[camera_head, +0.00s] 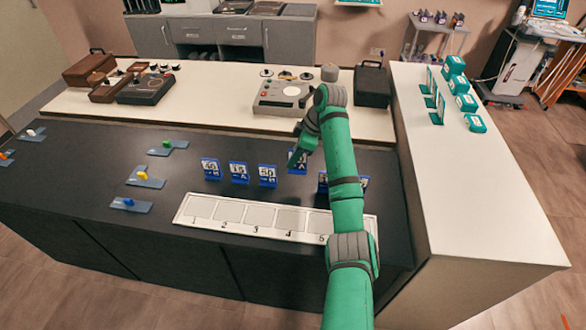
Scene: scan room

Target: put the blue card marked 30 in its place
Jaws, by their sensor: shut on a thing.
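Several blue cards with white faces stand in a row on the dark counter: one at the left (210,169), one beside it (238,173), one reading about 50 (267,176), and others at the right (323,182) partly behind my arm. My gripper (299,152) is shut on a blue card (297,162) in this row, which sits slightly higher in the picture than its neighbours. Its number is too small and partly covered to read. A white strip (208,224) with numbered square places lies in front of the row. The squares I see are empty; my arm hides its right part.
Small coloured pieces on blue-grey plates (146,182) lie at the left of the counter. A device (283,95) and a black case (372,85) stand on the white counter behind. Green-and-white boxes (466,103) stand on the right counter.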

